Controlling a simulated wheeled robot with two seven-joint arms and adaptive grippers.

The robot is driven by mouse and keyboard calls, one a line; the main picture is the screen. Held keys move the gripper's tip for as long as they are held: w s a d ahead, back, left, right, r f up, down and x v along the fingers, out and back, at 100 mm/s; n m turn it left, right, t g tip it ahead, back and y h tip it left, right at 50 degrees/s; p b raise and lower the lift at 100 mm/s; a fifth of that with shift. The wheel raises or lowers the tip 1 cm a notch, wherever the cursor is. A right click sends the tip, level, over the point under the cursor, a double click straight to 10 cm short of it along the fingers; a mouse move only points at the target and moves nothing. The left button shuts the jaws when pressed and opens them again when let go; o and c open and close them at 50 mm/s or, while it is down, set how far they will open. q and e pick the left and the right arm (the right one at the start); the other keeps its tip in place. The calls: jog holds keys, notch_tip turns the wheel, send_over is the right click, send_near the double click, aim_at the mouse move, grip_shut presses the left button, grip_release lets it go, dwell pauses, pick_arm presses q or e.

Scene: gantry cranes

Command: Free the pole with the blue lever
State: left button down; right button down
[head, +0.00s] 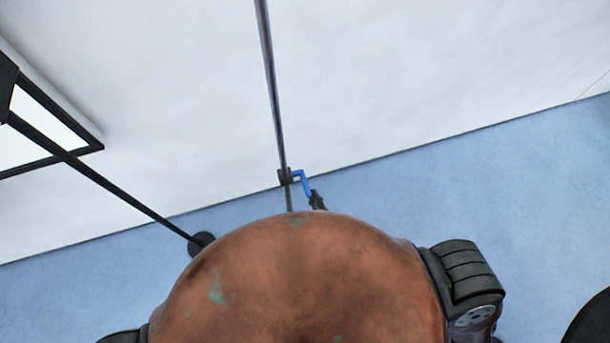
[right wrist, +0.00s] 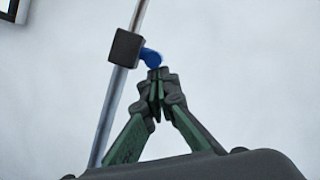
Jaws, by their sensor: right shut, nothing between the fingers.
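The grey pole (head: 271,85) runs from the top edge down to a dark clamp block (head: 285,176) in the head view. The blue lever (head: 303,181) sticks out to the right of the block and bends downward. My right gripper (head: 317,200) shows only its tip, at the lever's lower end; my orange-brown body hides the rest. In the right wrist view the pole (right wrist: 118,95) passes through the block (right wrist: 125,47). The blue lever (right wrist: 150,56) sits just above my right gripper (right wrist: 156,78), whose fingers are shut with nothing between them. The tips are at or very near the lever; contact is unclear.
A black-framed panel (head: 70,135) is at the left on the white wall (head: 400,70). A dark stand pole (head: 110,179) slants down to a round dark base (head: 201,243) on the blue floor (head: 520,190). A dark round shape (head: 592,320) lies at the lower right.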

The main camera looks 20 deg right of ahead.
jog(key=shift+r+p, duration=0.3)
jog(key=shift+p, duration=0.05)
dwell(0.4)
jog(key=s+d+f+b, duration=0.4)
jog(key=s+f+b, duration=0.1)
jog(key=s, duration=0.4)
jog(key=shift+s+f, duration=0.2)
jog(key=shift+s, duration=0.2)
